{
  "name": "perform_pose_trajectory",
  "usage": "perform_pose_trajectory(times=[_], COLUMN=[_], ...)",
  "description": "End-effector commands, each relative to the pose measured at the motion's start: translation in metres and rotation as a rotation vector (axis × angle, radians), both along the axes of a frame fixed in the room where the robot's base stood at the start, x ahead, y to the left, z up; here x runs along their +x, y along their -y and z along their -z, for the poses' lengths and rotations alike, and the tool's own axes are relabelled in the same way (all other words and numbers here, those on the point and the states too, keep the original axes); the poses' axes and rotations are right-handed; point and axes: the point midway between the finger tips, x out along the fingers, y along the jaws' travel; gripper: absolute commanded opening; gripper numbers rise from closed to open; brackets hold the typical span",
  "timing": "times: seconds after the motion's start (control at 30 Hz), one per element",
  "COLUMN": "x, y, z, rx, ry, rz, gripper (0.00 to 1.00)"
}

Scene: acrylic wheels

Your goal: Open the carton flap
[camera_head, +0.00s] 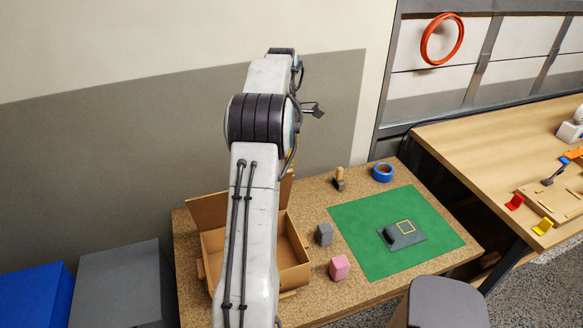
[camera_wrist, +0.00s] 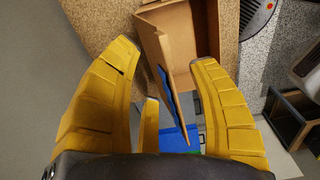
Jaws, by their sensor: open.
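The open cardboard carton (camera_head: 292,253) stands on the left part of the speckled table. My arm hides its middle. A raised flap (camera_head: 208,212) shows at its back left, and part of another flap shows behind the arm. My gripper is hidden in the head view. In the wrist view my gripper (camera_wrist: 163,54) is open, its yellow fingers spread wide. The carton (camera_wrist: 178,22) shows beyond the fingertips, with a long brown flap or panel (camera_wrist: 158,48) crossing the space between them. I cannot tell whether any finger touches it.
A grey block (camera_head: 324,234) and a pink block (camera_head: 339,267) stand just right of the carton. Farther right are a green mat (camera_head: 365,245), a wooden-handled tool (camera_head: 339,179) and blue tape (camera_head: 383,172). Blue (camera_head: 38,295) and grey (camera_head: 120,285) bins stand left of the table.

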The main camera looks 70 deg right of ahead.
Motion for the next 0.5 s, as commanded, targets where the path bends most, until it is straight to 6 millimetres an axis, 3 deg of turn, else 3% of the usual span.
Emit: perform_pose_trajectory(times=[0.5], x=[0.0], y=[-0.001], z=[0.057], rx=[0.003], ry=[-0.001], rz=[0.0], gripper=[0.54])
